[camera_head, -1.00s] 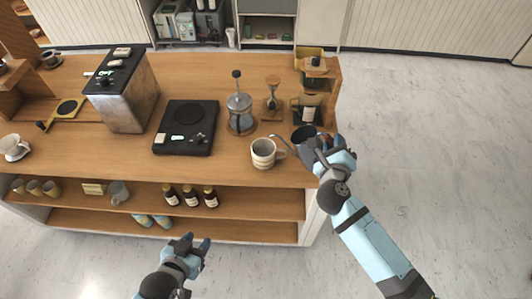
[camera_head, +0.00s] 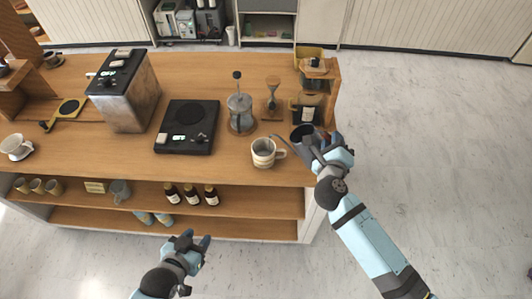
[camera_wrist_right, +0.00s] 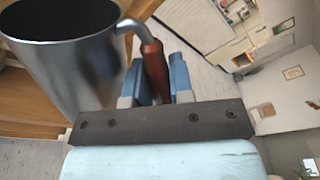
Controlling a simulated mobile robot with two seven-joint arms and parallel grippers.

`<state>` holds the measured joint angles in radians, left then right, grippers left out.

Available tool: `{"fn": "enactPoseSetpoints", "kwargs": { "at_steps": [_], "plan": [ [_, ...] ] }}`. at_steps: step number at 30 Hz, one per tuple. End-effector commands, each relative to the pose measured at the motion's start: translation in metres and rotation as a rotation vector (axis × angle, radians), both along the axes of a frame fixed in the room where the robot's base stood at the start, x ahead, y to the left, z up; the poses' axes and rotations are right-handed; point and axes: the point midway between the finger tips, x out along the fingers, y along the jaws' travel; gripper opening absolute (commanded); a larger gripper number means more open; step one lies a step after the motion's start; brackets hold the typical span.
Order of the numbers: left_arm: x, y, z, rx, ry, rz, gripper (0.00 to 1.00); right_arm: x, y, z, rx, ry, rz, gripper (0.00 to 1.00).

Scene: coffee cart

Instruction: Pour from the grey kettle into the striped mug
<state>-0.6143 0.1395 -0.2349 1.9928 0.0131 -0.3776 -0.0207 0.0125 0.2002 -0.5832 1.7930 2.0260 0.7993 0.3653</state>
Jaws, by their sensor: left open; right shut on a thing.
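The striped mug (camera_head: 264,153), pale with darker bands, stands upright near the front edge of the counter, its handle to the right. The grey kettle (camera_head: 301,134) is to its right, with its thin spout pointing left toward the mug. My right gripper (camera_head: 327,150) is shut on the kettle's handle. I cannot see the kettle's contents. My left gripper (camera_head: 192,241) is open and empty, in front of the counter.
A French press (camera_head: 239,114) and an hourglass-shaped dripper (camera_head: 272,102) stand behind the mug. A black hot plate (camera_head: 187,127) is to the left. A wooden stand (camera_head: 318,75) is behind the kettle. Bottles (camera_head: 191,194) sit on the shelf below.

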Motion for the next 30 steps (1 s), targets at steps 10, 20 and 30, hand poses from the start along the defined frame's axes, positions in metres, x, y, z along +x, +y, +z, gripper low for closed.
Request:
{"fn": "enactPoseSetpoints", "kwargs": {
  "at_steps": [10,20,30],
  "plan": [
    [0.0,0.0,0.001,-0.001,-0.002,0.0,0.43,0.0,0.0,0.001,0.0,-0.001,0.0,0.0],
    [0.0,0.0,0.001,0.0,-0.001,0.0,0.43,0.002,0.004,0.011,-0.051,0.015,0.0,0.0],
    [0.0,0.0,0.0,0.0,-0.001,0.0,0.43,0.002,0.005,0.013,-0.066,0.021,0.0,0.0]
  ]
}}
